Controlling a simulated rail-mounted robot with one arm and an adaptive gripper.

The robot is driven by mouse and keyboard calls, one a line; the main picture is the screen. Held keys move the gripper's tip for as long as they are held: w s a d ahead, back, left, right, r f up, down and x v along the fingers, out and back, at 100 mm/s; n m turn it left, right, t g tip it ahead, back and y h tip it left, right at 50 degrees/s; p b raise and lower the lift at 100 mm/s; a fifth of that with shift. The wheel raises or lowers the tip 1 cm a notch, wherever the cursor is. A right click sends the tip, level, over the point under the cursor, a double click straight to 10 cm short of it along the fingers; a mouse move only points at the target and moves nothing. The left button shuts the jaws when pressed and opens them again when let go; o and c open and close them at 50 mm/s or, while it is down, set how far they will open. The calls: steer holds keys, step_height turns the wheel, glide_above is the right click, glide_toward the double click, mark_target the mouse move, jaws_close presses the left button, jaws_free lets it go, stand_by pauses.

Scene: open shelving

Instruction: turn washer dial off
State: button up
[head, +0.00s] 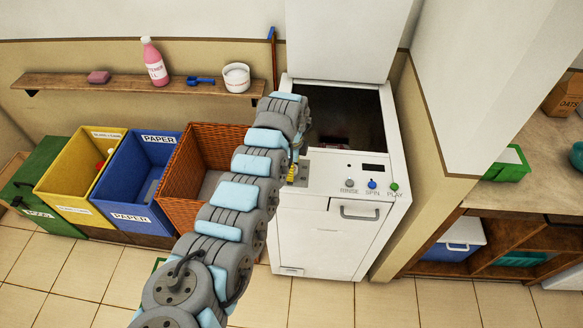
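The white washer (322,237) stands in the middle of the view with its lid (340,40) raised and its dark tub (345,122) open. Its control panel has a small dark display (373,168) and buttons labelled RINSE (350,183), SPIN (372,184) and PLAY (394,187). A grey plate (302,168) shows at the panel's left end. I cannot make out the dial; my arm covers that side. My gripper (292,174) is at the panel's left end, mostly hidden behind my arm. Its opening and any contact cannot be seen.
An orange wicker basket (180,190), a blue PAPER bin (122,178), a yellow bin (75,170) and a green bin (42,172) stand left. A wooden shelf (120,88) holds small items above. A wall (440,125) closes the right side. Tiled floor (330,300) is clear in front.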

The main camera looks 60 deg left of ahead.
steer(key=c, duration=0.8)
